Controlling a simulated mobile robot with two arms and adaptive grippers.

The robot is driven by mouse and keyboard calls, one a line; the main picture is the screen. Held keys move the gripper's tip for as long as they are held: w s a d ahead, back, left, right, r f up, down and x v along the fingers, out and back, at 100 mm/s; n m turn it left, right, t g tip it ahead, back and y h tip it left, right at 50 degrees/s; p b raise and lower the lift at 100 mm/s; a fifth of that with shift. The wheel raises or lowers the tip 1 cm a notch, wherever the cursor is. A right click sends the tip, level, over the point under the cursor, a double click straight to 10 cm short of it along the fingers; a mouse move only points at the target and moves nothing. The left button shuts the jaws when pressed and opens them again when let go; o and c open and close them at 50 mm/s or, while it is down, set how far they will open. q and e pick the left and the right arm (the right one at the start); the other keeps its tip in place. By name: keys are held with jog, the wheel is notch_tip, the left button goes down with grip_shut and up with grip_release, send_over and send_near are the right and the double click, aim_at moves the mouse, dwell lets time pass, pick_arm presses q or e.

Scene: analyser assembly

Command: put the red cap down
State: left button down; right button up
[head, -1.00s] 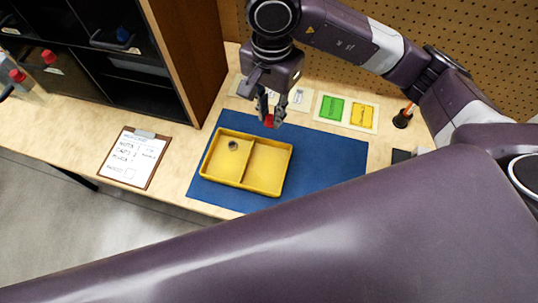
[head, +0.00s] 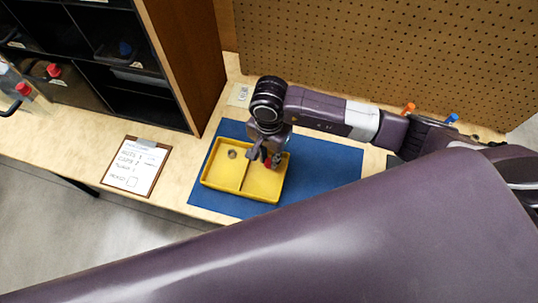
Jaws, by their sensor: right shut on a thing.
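The red cap (head: 269,162) is small and partly hidden between the fingers of my right gripper (head: 271,160). That gripper points down and is shut on the cap, over the right compartment of the yellow tray (head: 239,193). I cannot tell whether the cap touches the tray floor. The tray has two compartments, and a small grey round part (head: 232,154) lies in the left one. My left gripper is not in view.
The tray stands on a blue mat (head: 325,178) with bare mat to its right. A clipboard (head: 135,166) lies on the wooden bench to the left. A dark shelf unit (head: 140,95) stands behind it, and a pegboard (head: 380,50) closes the back.

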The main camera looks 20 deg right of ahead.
aim_at(269, 160)
jog(key=shift+f+b, duration=0.2)
jog(key=shift+b, duration=0.1)
jog(key=o, duration=0.7)
jog(key=shift+r, duration=0.1)
jog(key=shift+r+p, duration=0.3)
jog(key=shift+p, duration=0.1)
jog(key=shift+r+b, duration=1.55)
jog(key=shift+r, duration=4.3)
